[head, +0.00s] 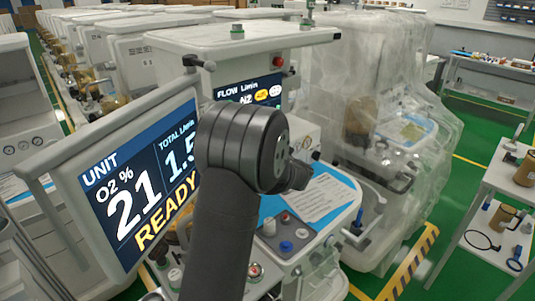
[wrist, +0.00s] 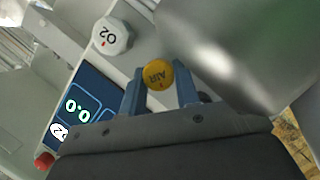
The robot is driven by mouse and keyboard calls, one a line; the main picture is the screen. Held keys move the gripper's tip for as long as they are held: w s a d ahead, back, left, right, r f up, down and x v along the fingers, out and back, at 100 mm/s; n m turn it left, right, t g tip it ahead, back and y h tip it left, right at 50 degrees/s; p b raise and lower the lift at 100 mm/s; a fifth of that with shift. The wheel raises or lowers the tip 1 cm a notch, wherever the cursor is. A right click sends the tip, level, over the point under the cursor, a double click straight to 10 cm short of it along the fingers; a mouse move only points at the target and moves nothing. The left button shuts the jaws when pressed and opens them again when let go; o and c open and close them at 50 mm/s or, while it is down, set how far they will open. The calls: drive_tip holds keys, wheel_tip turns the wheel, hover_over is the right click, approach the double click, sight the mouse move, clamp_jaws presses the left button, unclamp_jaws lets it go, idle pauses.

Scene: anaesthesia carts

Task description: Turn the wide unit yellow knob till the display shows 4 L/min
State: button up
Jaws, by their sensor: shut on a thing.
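The yellow knob (wrist: 158,74), marked AIR, sits between the two blue fingers of my gripper (wrist: 159,90) in the wrist view. The fingers are shut on its sides. In the head view my arm hides the knob and the fingers. The large screen (head: 140,180) reads UNIT, O2 21 % and READY, with a total L/min figure starting 1.5, partly covered by my arm. A flow display (head: 249,91) behind shows a yellow label, its figures hidden. In the wrist view a small display (wrist: 77,108) shows 0.0 by a white O2 label; its other box is covered.
A white O2 knob (wrist: 111,36) stands left of the yellow knob. A red button (head: 277,61) is on the machine's upper front. A blue-and-white sheet (head: 310,200) lies on the worktop. A plastic-wrapped machine (head: 385,130) and a side table (head: 505,175) stand to the right.

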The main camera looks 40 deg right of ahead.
idle(0.4)
drive_tip(key=o, duration=0.7)
drive_tip(key=shift+s, duration=0.1)
drive_tip(key=v, duration=1.7)
drive_tip(key=shift+s+a, duration=0.1)
